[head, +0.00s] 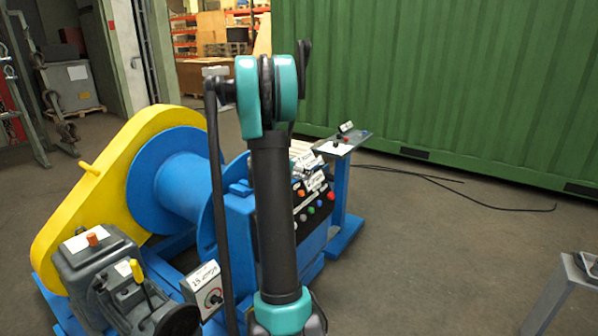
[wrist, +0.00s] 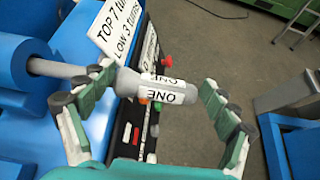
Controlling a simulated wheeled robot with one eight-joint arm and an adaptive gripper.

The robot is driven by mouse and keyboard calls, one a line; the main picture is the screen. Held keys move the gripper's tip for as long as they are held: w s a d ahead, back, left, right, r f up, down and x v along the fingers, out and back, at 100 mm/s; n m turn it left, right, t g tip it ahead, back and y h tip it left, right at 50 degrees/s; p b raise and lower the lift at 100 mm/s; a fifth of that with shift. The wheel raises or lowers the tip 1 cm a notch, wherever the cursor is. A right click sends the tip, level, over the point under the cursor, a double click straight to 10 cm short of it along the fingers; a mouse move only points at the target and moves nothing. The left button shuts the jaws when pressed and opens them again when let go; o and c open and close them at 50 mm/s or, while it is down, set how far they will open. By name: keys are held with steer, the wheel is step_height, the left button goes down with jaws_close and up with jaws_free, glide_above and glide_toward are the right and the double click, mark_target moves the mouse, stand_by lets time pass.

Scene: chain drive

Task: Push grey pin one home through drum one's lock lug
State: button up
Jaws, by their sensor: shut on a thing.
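Grey pin one (wrist: 160,92), with a white label reading ONE, lies between the fingertips of my gripper (wrist: 160,84) in the wrist view. The fingers stand wide apart, one at each end of the labelled part. A grey rod (wrist: 55,69) runs left from near the pin to blue metalwork (wrist: 18,80); I cannot tell whether it is the pin's shaft. I cannot make out the lock lug for certain. In the head view, drum one (head: 180,187) appears to be the blue drum beside the yellow guard; my arm hides the pin.
A sign about turns (wrist: 105,30) stands close behind the left finger. A black panel (head: 313,212) with coloured buttons is right of my arm. A grey gearbox (head: 95,265) and dial box (head: 207,290) stand front left. Floor to the right is mostly clear.

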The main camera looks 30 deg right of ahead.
steer(key=shift+w+a, duration=0.55)
steer(key=shift+w, duration=0.75)
steer(key=shift+w+a, duration=0.5)
steer(key=shift+w, duration=0.85)
steer(key=shift+w+a, duration=0.55)
steer(key=shift+w, duration=0.75)
steer(key=o, duration=1.4)
steer(key=v, duration=1.2)
